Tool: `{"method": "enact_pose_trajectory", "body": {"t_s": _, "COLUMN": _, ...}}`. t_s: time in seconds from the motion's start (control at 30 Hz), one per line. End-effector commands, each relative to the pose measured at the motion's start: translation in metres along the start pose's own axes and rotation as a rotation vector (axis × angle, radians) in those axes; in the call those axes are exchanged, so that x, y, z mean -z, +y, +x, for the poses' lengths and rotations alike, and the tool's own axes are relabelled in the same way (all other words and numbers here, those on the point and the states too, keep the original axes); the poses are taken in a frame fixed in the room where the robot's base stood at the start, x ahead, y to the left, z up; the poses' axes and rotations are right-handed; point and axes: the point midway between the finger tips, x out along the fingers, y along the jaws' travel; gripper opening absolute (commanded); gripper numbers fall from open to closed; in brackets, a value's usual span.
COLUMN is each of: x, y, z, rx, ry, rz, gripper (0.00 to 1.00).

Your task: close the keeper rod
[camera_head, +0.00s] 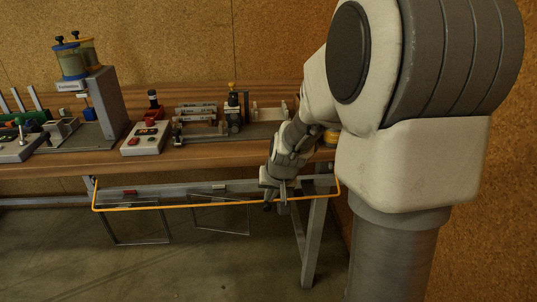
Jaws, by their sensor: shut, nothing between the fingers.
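The orange keeper rod (180,207) runs along the front of a grey rail (170,191) below the bench's front edge. Its ends bend back toward the rail at the far left and at the right. Two thin dark frames (140,243) (221,233) hang below the rail, one at the left and one near the middle. My gripper (268,207) points down at the rod's right half, its fingertips shut and empty. It overlaps the rod in the picture; I cannot tell whether it touches it.
A red piece (130,192) and a pale piece (219,186) sit on the rail. The wooden bench (150,165) carries several fixtures, including a red-and-white control box (146,138) and a stand with two canisters (70,62). A metal leg (313,245) stands at the right. My arm hides the bench's right end.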

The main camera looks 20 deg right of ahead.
Motion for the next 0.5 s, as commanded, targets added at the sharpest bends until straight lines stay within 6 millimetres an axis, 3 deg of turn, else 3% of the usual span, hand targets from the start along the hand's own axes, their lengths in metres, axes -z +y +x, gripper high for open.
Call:
{"method": "enact_pose_trajectory", "body": {"t_s": 0.1, "x": -0.007, "y": 0.002, "z": 0.015, "rx": 0.000, "ry": -0.001, "rz": 0.000, "gripper": 0.00}}
{"method": "enact_pose_trajectory", "body": {"t_s": 0.5, "x": -0.015, "y": 0.005, "z": 0.033, "rx": 0.000, "ry": -0.001, "rz": 0.001, "gripper": 0.00}}
